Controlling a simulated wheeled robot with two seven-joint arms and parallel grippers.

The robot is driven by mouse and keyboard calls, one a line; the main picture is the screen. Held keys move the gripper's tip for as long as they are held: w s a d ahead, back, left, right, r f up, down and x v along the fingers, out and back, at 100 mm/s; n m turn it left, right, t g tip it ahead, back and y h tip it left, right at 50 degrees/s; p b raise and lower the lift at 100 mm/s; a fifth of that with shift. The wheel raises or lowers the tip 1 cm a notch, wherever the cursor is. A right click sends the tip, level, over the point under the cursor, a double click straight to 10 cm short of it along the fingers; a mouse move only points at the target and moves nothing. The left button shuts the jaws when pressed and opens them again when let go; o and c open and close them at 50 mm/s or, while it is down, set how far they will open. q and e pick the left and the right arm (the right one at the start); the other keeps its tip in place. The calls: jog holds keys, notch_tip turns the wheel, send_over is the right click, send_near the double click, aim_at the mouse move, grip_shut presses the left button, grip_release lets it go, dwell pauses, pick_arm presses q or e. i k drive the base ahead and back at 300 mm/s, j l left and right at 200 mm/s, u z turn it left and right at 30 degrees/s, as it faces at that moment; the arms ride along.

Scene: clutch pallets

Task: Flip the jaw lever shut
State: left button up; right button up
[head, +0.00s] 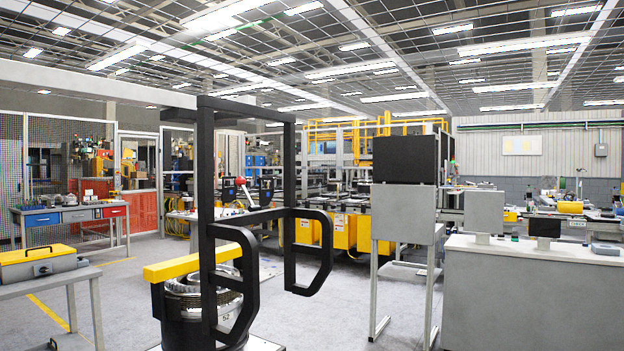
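A lever with a red ball knob (241,181) stands up at a slant behind the black tubular frame (206,180). I take it to be the jaw lever; whether its jaw is open or shut cannot be told. A yellow bar (193,264) runs beside the frame, above a stack of round metal clutch parts (190,300) that is partly hidden by the frame. Neither of my grippers is in view.
A grey table (45,282) with a yellow-topped case (38,262) is at left. A black box on a grey stand (403,212) and a grey counter (530,290) are at right. Yellow machinery (342,232) stands behind. Grey floor is clear between the frame and stand.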

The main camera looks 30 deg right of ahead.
aim_at(240, 181)
jog(key=z, duration=0.7)
